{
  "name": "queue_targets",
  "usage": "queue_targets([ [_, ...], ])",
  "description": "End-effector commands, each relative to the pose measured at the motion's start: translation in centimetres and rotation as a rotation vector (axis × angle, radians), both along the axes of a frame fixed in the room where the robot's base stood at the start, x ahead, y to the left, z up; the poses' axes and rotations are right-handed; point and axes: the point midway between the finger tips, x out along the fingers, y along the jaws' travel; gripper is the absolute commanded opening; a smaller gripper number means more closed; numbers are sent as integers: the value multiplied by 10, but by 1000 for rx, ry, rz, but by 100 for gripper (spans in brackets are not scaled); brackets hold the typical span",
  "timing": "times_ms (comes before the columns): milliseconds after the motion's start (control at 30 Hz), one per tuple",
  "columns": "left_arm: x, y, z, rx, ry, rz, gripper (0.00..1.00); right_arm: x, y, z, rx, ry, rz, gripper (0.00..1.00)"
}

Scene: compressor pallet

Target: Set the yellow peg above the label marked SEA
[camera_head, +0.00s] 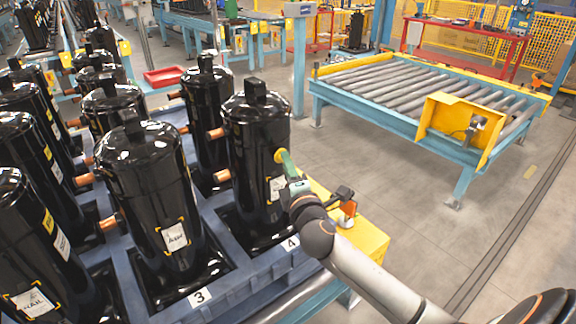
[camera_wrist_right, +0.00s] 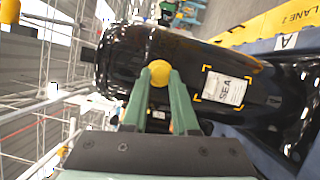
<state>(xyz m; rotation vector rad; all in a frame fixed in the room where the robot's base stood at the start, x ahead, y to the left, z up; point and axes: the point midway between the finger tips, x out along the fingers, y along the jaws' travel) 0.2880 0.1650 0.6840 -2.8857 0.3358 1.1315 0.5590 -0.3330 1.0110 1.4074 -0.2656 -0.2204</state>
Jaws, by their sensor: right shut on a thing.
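The yellow peg (camera_head: 280,156) is at the side of the black compressor beside the number 4 tag, above its white label (camera_head: 277,187). In the right wrist view this label (camera_wrist_right: 223,88) reads SEA inside yellow corner marks. My right gripper (camera_head: 285,163) is shut on the yellow peg; its green fingers close on the peg (camera_wrist_right: 159,71) in the right wrist view. The peg's end appears against the compressor wall, but I cannot tell whether it is seated. My left gripper is not in view.
Several black compressors stand in a blue pallet (camera_head: 223,292). One label reads NAIL (camera_head: 33,302); another label (camera_head: 174,237) is on the compressor by tag 3. A yellow block (camera_head: 367,240) is beside my right arm. A roller conveyor (camera_head: 400,82) stands behind; floor between is clear.

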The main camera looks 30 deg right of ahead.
Motion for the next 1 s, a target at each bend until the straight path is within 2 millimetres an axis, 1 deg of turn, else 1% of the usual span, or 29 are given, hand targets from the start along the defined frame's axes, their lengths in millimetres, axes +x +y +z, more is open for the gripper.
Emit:
queue_targets([
  [1000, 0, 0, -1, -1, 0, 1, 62, 14, 1, 0, 0, 0, 0, 0],
])
